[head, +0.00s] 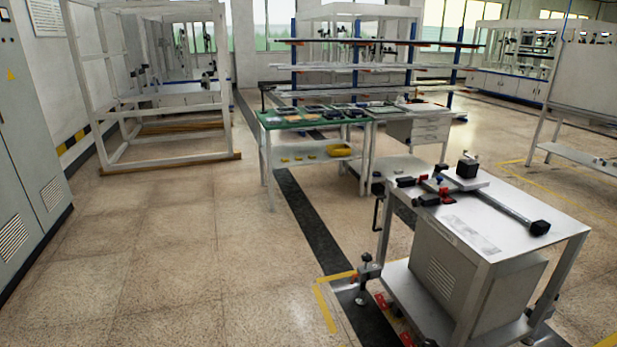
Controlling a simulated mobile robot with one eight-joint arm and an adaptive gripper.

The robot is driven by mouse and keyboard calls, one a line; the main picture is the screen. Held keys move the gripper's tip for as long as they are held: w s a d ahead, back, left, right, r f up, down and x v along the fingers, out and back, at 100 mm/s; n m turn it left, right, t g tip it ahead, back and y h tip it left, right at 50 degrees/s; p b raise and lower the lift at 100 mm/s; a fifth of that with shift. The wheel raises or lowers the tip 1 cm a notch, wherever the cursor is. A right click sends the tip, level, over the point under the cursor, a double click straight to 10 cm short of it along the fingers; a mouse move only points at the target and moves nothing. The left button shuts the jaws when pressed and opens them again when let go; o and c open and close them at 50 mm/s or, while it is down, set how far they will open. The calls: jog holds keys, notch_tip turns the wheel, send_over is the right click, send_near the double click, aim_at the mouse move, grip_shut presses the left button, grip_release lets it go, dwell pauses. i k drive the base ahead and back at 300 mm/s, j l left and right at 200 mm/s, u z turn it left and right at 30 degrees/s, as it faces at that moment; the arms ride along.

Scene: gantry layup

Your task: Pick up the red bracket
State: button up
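I cannot single out the red bracket with certainty. Small red and black parts (437,198) lie on the top of a white metal cart (545,257) at the right. Other small red pieces (381,300) sit low by the cart's left foot, near the floor. Each is too small to tell its shape. My gripper is not in view.
A long bar with a black end (540,228) lies on the cart top. A green-topped workbench (285,122) stands at the centre back. A white frame (172,158) stands at the left, grey cabinets (28,165) at the far left. The floor (170,250) at lower left is clear.

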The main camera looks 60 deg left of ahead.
aim_at(423, 176)
jog(key=u, duration=1.45)
jog(key=i+j+u, duration=0.3)
jog(key=i, duration=0.3)
jog(key=i+j+u, duration=0.35)
jog(key=i, duration=0.25)
jog(key=i+u, duration=0.3)
jog(key=i, duration=0.35)
jog(key=i+j+z, duration=0.15)
jog(key=i+z, duration=0.3)
jog(key=i, duration=0.25)
jog(key=i+j+z, duration=0.45)
jog(key=i, duration=0.2)
jog(key=i+j+z, duration=0.45)
jog(key=i+j, duration=0.15)
jog(key=i+j+z, duration=0.35)
jog(key=j+z, duration=0.15)
jog(key=i+j+z, duration=0.1)
jog(key=j+z, duration=0.2)
jog(key=i+j+z, duration=0.1)
jog(key=j+z, duration=0.15)
jog(key=j, duration=0.25)
